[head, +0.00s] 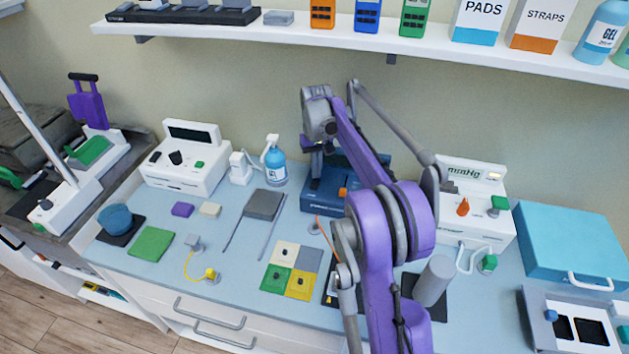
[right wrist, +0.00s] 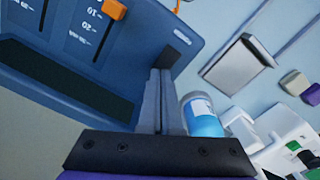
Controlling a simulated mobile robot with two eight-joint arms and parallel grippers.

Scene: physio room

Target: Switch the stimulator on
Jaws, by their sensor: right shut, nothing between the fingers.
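The stimulator, a dark blue box (head: 318,197) with an orange slider knob (head: 343,193), stands on the counter behind my right arm, which hides much of it. The right wrist view shows its blue face (right wrist: 125,62) close up, with the orange knob (right wrist: 113,9), scale marks reading mA and a dark panel (right wrist: 65,80). My right gripper (head: 316,172) points down over the stimulator's left part. Its fingers (right wrist: 160,73) are shut and empty, close to the face; contact cannot be told. My left gripper is not in view.
A white device (head: 186,158) is further left. A white gauge unit (head: 474,205) and a teal case (head: 575,245) stand right. A loaded shelf (head: 280,32) runs above.

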